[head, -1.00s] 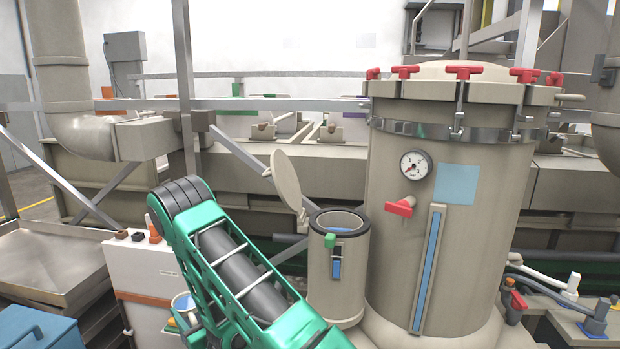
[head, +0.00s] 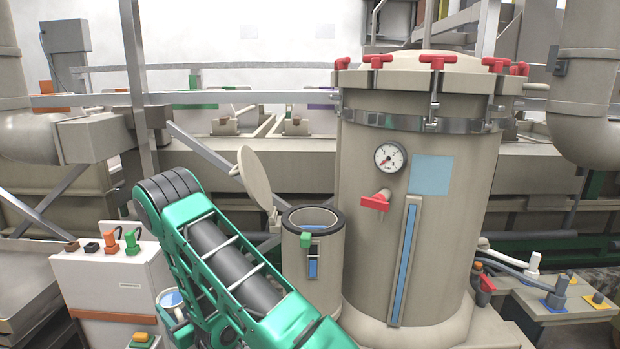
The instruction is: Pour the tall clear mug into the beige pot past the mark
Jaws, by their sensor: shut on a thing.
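A clear mug (head: 172,303) with blue liquid in it shows at the lower left, just left of my green arm. My gripper (head: 180,328) is beside and below its rim, shut on it; the arm hides part of the gripper and mug. The mug looks about upright. The beige pot (head: 327,265) stands to the right of my arm, with a dark rim and its round lid (head: 256,178) swung open to the left. Blue shows inside its mouth and in the narrow window on its front. The mark cannot be made out clearly. The mug is apart from the pot.
A large beige tank (head: 450,230) with a gauge and red clamps stands right of the pot. A white cabinet (head: 95,285) with orange, black and green fittings is at the left. A metal brace (head: 205,150) slants behind my arm. Pipes and hoses lie at the lower right.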

